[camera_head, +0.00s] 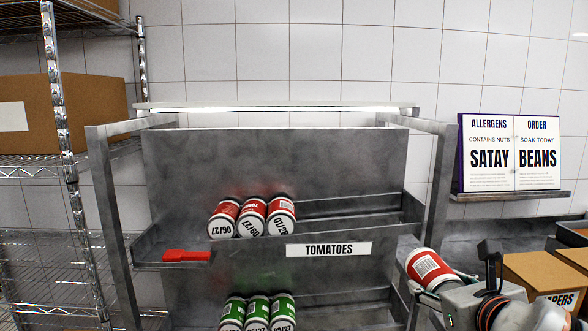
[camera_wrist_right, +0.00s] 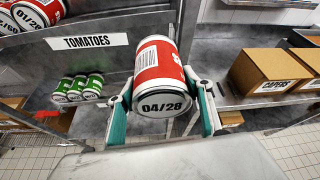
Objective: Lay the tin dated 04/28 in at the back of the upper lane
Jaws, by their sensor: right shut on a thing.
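My right gripper (camera_wrist_right: 166,118) is shut on a red and white tin (camera_wrist_right: 160,75) whose white end reads 04/28. In the head view this tin (camera_head: 427,268) is to the right of the rack, below the level of the upper lane. The upper lane (camera_head: 345,207) bears a TOMATOES label (camera_head: 329,249) on its front. Three red tins lie side by side in it: one reading 06/27 (camera_head: 224,218), a middle one (camera_head: 252,217) and one reading 01/28 (camera_head: 281,216). The lane is bare right of them. My left gripper is not in view.
A red block (camera_head: 187,255) sits at the upper lane's left end. Green tins (camera_head: 257,311) lie in the lower lane. Rack posts (camera_head: 440,185) stand at both sides. A CAPERS box (camera_head: 545,273) is at the right, below an open sign book (camera_head: 509,152). Wire shelving (camera_head: 72,200) stands left.

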